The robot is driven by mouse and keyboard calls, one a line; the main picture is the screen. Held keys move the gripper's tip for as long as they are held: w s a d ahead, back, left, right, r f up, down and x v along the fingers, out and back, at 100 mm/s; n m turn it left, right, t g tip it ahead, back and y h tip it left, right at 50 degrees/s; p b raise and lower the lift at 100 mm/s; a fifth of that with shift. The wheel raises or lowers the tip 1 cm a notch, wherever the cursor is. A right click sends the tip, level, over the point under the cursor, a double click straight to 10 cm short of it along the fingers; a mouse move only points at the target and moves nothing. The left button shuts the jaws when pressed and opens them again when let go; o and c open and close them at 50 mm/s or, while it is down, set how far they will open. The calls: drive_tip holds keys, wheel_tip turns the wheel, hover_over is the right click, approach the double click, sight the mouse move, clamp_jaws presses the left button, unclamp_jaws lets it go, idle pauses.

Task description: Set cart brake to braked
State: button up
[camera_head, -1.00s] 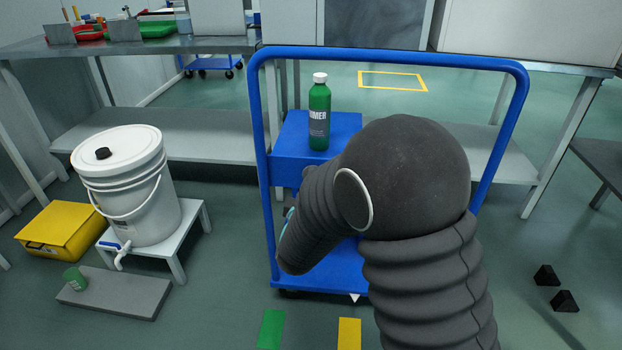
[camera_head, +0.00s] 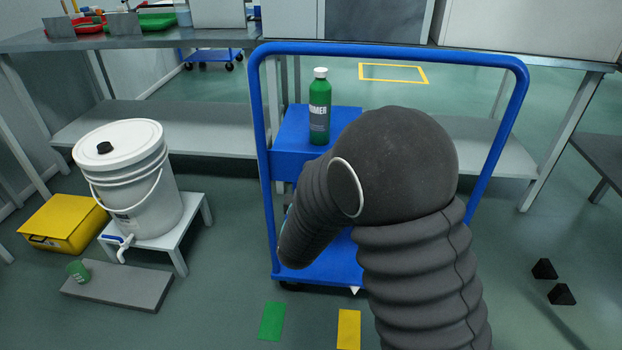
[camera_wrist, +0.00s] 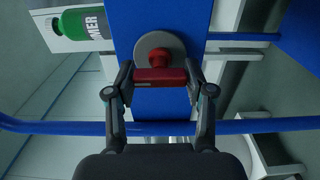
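The blue cart (camera_head: 518,115) stands in front of me, its tall push frame facing me. In the wrist view, a red handle (camera_wrist: 160,75) sits on a round grey disc (camera_wrist: 173,41) on the cart's blue panel (camera_wrist: 120,20). The handle's bar lies crosswise. My gripper (camera_wrist: 160,68) has one fingertip at each end of this bar. I cannot tell whether the fingertips press on it or stand just clear. In the head view, my arm hides the handle and most of my gripper. No brake marking is readable.
A green bottle (camera_head: 319,110) stands on the cart's blue box (camera_head: 290,155). A white bucket (camera_head: 135,190) on a small stand and a yellow case (camera_head: 60,222) are at left. Green (camera_head: 272,321) and yellow (camera_head: 349,328) floor patches lie in front. Black wedges (camera_head: 561,294) lie at right.

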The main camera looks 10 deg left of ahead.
drive_tip(key=shift+o, duration=1.1)
drive_tip(key=shift+s, duration=0.1)
drive_tip(key=s+d, duration=0.1)
drive_tip(key=s, duration=1)
drive_tip(key=shift+s+d, duration=0.25)
drive_tip(key=shift+s, duration=0.1)
